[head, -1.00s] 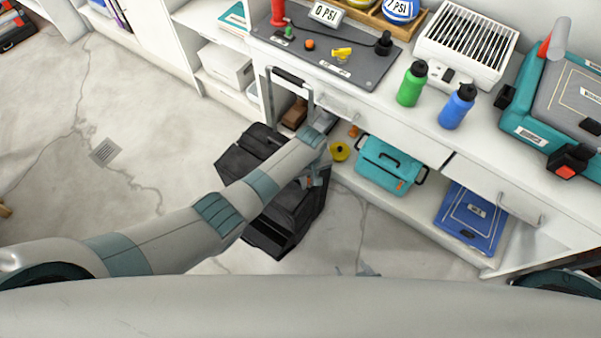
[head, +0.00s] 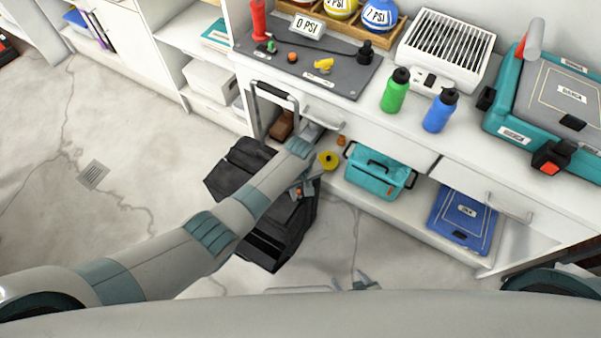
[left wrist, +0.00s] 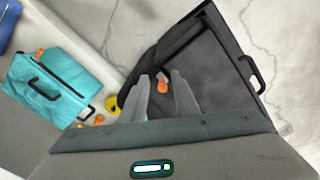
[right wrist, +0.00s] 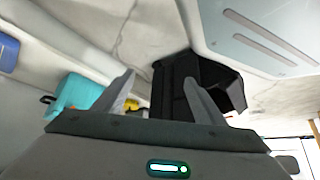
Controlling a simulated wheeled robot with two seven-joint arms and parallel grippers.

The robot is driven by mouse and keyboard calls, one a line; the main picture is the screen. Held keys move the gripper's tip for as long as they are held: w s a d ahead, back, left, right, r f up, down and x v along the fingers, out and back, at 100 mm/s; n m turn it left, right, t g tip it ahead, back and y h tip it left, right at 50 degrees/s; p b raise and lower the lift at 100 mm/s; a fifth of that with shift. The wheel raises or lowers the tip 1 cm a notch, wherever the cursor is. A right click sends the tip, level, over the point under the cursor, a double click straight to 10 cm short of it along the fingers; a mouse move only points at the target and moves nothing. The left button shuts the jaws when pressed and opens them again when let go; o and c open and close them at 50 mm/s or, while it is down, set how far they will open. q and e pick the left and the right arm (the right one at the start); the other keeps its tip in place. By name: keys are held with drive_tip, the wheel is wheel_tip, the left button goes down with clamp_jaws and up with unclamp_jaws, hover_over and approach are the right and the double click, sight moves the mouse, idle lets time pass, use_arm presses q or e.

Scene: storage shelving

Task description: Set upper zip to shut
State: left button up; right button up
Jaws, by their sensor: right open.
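A black suitcase (head: 232,168) with a raised pull handle (head: 273,90) lies on the floor in front of the shelving. My left arm crosses over it and hides part of it. My left gripper (head: 302,188) is low at its right side. In the left wrist view an orange tab (left wrist: 162,85) shows between my left fingertips (left wrist: 160,80); whether they touch it is unclear. My right gripper (head: 362,284) is over the floor, apart from the suitcase. In the right wrist view its fingers (right wrist: 160,90) are open and empty, with the suitcase (right wrist: 200,82) beyond them. I cannot make out the zip line.
A yellow round object (head: 328,160) and a teal bag (head: 378,172) are on the low shelf beside the suitcase. Bottles and a grey mat (head: 340,73) are on the counter above. The floor at left is clear.

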use_arm(q)
wheel_tip(320, 180, up, 8)
drive_tip(key=p, duration=0.1)
wheel_tip(320, 180, up, 8)
drive_tip(key=r, duration=0.1)
hover_over(300, 197)
drive_tip(key=shift+f, duration=0.25)
use_arm(e)
drive_tip(key=s+d+f+g, duration=0.1)
drive_tip(key=s+d+f, duration=0.1)
drive_tip(key=s, duration=0.3)
drive_tip(key=shift+s+d+g, duration=0.15)
drive_tip(key=shift+s+g, duration=0.15)
drive_tip(key=shift+g, duration=0.1)
drive_tip(key=shift+f, duration=0.1)
